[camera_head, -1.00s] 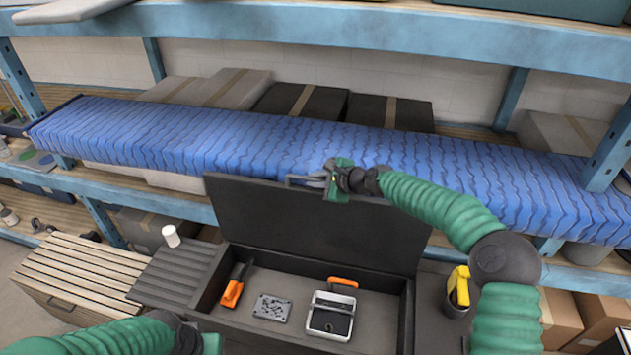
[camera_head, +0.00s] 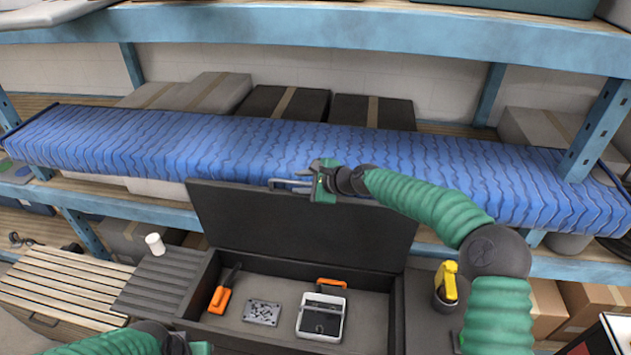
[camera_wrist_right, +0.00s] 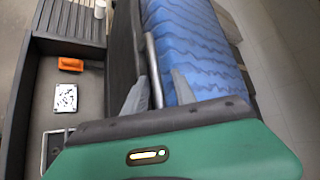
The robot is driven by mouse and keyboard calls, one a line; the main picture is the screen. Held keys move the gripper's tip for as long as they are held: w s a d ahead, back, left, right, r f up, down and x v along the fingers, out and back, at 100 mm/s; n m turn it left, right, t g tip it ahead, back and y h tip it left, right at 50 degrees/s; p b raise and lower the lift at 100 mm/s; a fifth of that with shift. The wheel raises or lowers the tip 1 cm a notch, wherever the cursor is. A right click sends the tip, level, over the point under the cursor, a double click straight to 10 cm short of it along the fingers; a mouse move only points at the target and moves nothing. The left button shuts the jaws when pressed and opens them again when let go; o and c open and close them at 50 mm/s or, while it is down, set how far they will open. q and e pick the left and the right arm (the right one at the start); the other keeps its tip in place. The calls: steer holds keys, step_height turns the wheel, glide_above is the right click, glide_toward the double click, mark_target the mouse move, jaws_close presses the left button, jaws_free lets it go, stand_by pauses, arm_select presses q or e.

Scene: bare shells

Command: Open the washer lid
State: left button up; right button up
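The dark lid (camera_head: 290,225) stands raised, nearly upright, at the back of an open dark box (camera_head: 375,312). This is the only lid that shows as open; I cannot tell from its look that it is a washer. A grey bar handle (camera_head: 285,183) is at the lid's top edge. My right gripper (camera_head: 305,178) is at this handle. In the right wrist view the bar (camera_wrist_right: 152,70) runs between my two spread fingers (camera_wrist_right: 158,92), nearer the left one, with a gap to the right one. My left gripper (camera_head: 202,348) shows only partly at the bottom edge.
The box holds an orange-handled tool (camera_head: 220,298), a patterned plate (camera_head: 262,312) and a white-rimmed case (camera_head: 321,316). A blue padded shelf (camera_head: 200,145) lies close behind the lid. A white cup (camera_head: 155,243) stands at left; a yellow-handled tool (camera_head: 446,281) is at right.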

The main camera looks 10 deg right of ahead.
steer(key=b+v, duration=0.1)
steer(key=v, duration=0.2)
steer(key=b+v, duration=0.2)
steer(key=v, duration=0.1)
steer(key=shift+s+d, duration=0.25)
steer(key=shift+d, duration=0.25)
steer(key=b+v, duration=0.2)
steer(key=v, duration=0.7)
steer(key=shift+a+r+b, duration=0.25)
steer(key=shift+r+b, duration=0.05)
steer(key=shift+b, duration=0.1)
steer(key=shift+w, duration=0.1)
